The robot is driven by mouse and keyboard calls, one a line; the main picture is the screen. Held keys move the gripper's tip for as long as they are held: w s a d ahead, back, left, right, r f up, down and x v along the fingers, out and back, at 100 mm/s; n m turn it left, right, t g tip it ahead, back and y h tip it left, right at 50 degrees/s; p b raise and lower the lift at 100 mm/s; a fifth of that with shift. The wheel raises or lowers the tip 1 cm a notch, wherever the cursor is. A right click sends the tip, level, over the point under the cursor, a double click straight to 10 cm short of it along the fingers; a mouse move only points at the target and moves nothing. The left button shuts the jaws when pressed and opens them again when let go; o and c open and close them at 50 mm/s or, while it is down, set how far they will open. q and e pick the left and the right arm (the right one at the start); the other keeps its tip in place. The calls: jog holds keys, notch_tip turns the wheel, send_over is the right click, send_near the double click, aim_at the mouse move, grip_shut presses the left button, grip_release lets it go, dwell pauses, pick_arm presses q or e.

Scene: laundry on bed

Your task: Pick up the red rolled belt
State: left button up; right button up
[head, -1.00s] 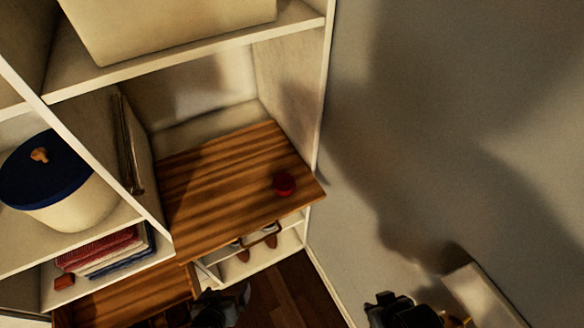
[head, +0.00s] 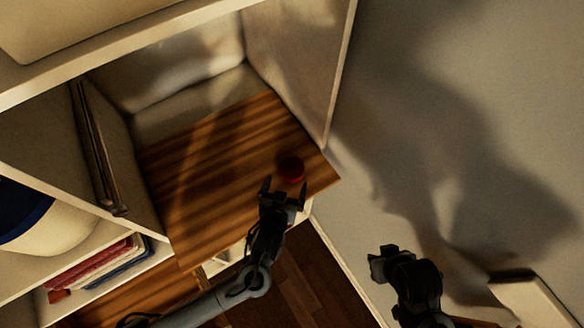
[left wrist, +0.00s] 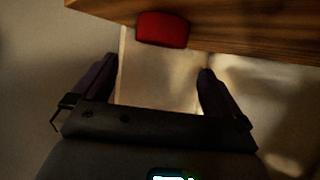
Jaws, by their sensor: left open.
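The red rolled belt (head: 291,169) lies on the wooden shelf (head: 205,165), near its right front corner. My left gripper (head: 284,188) is open and empty at the front of the shelf, its fingers pointing toward the belt. The belt appears just beyond the fingertips, not between them. In the left wrist view the belt (left wrist: 163,30) shows at the top on the wooden surface, ahead of the gap of the open left gripper (left wrist: 153,72). My right gripper (head: 382,262) is at the lower right in front of the wall, apart from the belt; its jaw state is unclear.
A white side panel (head: 300,65) stands right of the shelf. A metal bar stands upright by the left divider. The shelf left of the belt is clear.

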aim_at(292, 168)
pick_arm(q)
jog(key=shift+x, duration=1.1)
jog(key=shift+w+d+f, duration=0.1)
jog(key=shift+w+f, duration=0.1)
jog(key=shift+w, duration=0.15)
jog(key=shift+p+x, duration=0.65)
jog(key=shift+x, duration=1.5)
jog(key=shift+f, duration=0.15)
jog(key=c, duration=0.8)
jog(key=shift+c, duration=0.9)
